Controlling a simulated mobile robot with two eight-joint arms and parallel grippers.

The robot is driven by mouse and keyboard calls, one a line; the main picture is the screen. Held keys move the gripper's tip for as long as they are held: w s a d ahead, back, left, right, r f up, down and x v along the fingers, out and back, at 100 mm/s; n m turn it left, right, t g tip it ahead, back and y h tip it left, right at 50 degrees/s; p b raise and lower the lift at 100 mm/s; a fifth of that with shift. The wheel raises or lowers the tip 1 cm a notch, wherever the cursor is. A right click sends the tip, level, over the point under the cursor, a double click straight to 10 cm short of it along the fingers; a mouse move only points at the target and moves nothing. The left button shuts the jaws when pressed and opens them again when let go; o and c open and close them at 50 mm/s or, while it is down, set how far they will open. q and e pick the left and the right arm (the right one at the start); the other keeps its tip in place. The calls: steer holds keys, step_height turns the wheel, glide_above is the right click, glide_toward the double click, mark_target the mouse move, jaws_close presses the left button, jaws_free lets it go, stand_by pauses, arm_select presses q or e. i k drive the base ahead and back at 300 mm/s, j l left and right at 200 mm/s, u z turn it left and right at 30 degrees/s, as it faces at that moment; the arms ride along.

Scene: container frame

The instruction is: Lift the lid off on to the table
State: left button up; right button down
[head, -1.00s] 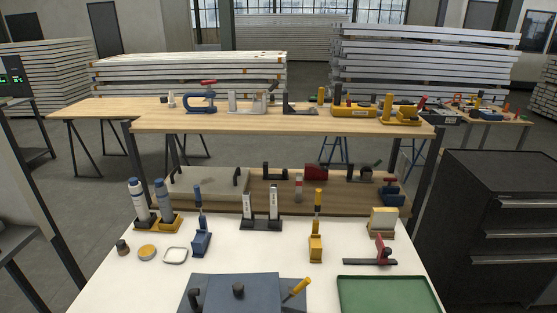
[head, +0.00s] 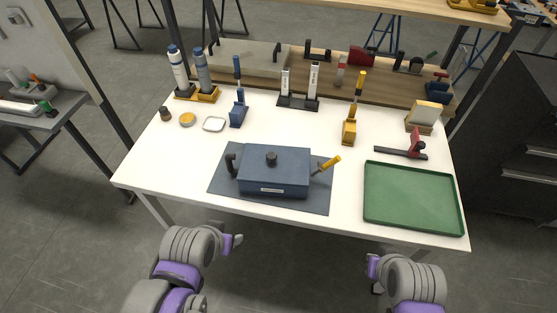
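A blue-grey box with a flat lid (head: 290,160) sits on a dark mat (head: 226,186) at the front middle of the white table (head: 275,134). A round dark knob (head: 271,158) stands on the lid. A dark handle (head: 231,166) is at the box's left side and a yellow-handled lever (head: 328,164) at its right. The lid appears to lie on the box. My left gripper (head: 236,243) is below the table's front edge, apart from the box. My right gripper (head: 374,270) is also below the front edge, lower right. Their finger openings are not clear.
A green tray (head: 412,198) lies right of the mat. Bottles (head: 190,74), a blue tool stand (head: 238,108), a yellow tool stand (head: 350,125) and a red-black tool (head: 410,149) stand around the back and sides. Clear white table lies left of the mat.

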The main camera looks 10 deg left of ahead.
mark_target(266, 164)
steer(key=j+z, duration=0.35)
steer(key=j, duration=0.4)
steer(key=k+j+z, duration=0.15)
steer(key=j+z, duration=0.2)
steer(key=j, duration=0.4)
